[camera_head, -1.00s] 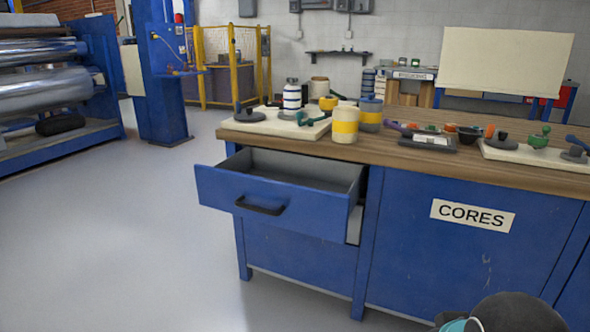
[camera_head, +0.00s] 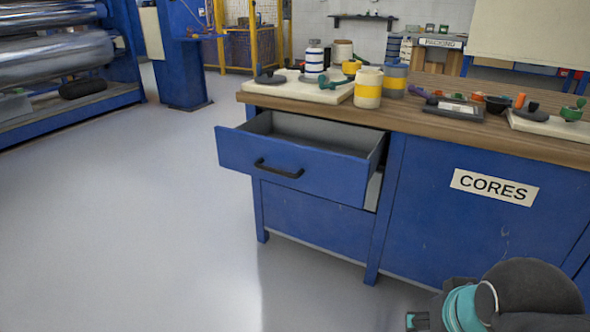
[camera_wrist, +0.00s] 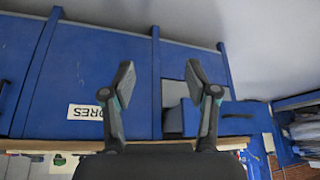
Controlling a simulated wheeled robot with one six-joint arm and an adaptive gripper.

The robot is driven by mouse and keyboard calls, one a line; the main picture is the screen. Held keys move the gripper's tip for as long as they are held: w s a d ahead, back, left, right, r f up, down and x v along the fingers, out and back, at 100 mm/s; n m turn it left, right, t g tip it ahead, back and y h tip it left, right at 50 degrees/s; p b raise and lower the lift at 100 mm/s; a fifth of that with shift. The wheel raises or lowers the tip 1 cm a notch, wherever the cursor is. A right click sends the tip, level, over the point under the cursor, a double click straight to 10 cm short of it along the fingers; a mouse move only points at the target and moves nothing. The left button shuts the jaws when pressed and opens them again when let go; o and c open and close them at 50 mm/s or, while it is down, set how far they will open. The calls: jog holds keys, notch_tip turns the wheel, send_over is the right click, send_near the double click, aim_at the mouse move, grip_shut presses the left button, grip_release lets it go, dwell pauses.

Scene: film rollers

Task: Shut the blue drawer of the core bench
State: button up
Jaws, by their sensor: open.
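The blue drawer (camera_head: 290,167) of the core bench stands pulled out at the bench's left end, with a black bar handle (camera_head: 279,169) on its front. Its grey inside shows and looks empty. The core bench (camera_head: 480,235) is blue with a wooden top and a CORES label. In the wrist view, which is upside down, the drawer (camera_wrist: 238,118) shows right of the fingers, partly hidden by one of them. My gripper (camera_wrist: 158,80) is open and empty, facing the bench front and apart from the drawer. In the head view only part of my arm shows at the lower right.
The bench top carries yellow-banded jars (camera_head: 368,88), a white-and-blue bottle (camera_head: 315,60), a pale board (camera_head: 295,88) and a dark tray (camera_head: 453,109). A roller machine (camera_head: 60,70) stands at the far left. The floor (camera_head: 130,230) before and left of the drawer is clear.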

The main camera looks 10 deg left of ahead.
jog(key=a+f, duration=0.1)
jog(key=a+f+n+g+b, duration=0.1)
jog(key=f, duration=0.1)
jog(key=w+a+f+n+b, duration=0.1)
jog(key=a+f, duration=0.1)
jog(key=shift+w+f+y, duration=0.1)
jog(key=shift+f+y, duration=0.05)
jog(key=shift+y, duration=0.15)
jog(key=c, duration=0.8)
jog(key=w+a+f+n+b, duration=0.1)
jog(key=w+a+f+n+g+h+b, duration=0.1)
jog(key=f, duration=0.1)
jog(key=w+a+f+n+b, duration=0.1)
jog(key=f+n, duration=0.1)
jog(key=shift+w+a+g+h, duration=0.3)
jog(key=shift+w+a, duration=0.1)
grip_shut()
jog(key=n+t+h+b, duration=0.5)
jog(key=n+t, duration=0.9)
jog(key=n, duration=1.2)
send_near(320, 166)
jog(key=b+x, duration=0.1)
jog(key=x, duration=0.6)
jog(key=shift+w+f, duration=0.1)
